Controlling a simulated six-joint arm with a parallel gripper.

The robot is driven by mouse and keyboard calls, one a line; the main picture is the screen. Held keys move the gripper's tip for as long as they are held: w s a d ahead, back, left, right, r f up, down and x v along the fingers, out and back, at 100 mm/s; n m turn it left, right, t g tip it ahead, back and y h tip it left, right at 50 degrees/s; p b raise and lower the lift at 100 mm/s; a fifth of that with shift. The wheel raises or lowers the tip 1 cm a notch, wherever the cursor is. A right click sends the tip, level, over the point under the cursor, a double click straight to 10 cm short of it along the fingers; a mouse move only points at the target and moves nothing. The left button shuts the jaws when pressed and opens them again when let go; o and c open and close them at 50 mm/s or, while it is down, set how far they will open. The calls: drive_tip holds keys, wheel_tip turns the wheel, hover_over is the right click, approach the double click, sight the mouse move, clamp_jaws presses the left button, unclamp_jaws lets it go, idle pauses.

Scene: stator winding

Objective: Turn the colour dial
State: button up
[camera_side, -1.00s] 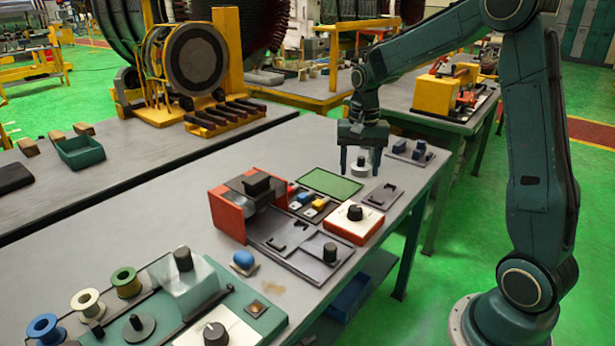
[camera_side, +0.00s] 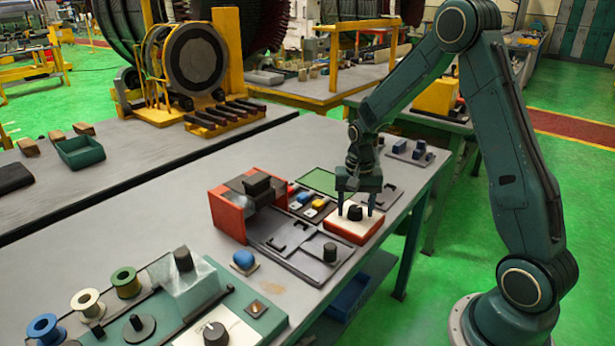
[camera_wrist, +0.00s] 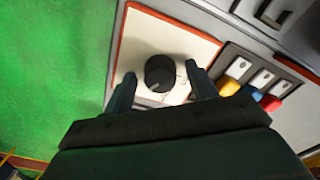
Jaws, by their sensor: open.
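A black round dial knob (camera_side: 355,213) stands on a white-topped box with a red-orange rim (camera_side: 346,231) near the table's right edge. In the wrist view the knob (camera_wrist: 160,74) shows a small pale pointer mark, with further marks on the white face beside it. My gripper (camera_side: 356,207) points down over this box, its fingers spread. In the wrist view my gripper (camera_wrist: 160,76) has one finger on each side of the knob, with gaps showing. Whether the fingertips reach the knob's height is unclear.
Yellow, blue and red switches (camera_wrist: 250,89) sit close beside the box. A red-sided fixture (camera_side: 230,215) and a grey plate with a black knob (camera_side: 330,252) stand nearby. Another black dial (camera_side: 216,333) is on the near green panel.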

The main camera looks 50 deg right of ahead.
drive_tip(key=c, duration=1)
drive_tip(key=shift+n, duration=0.5)
drive_tip(key=n, duration=1)
drive_tip(key=shift+d+n, duration=0.1)
drive_tip(key=shift+n, duration=0.3)
drive_tip(key=o, duration=1)
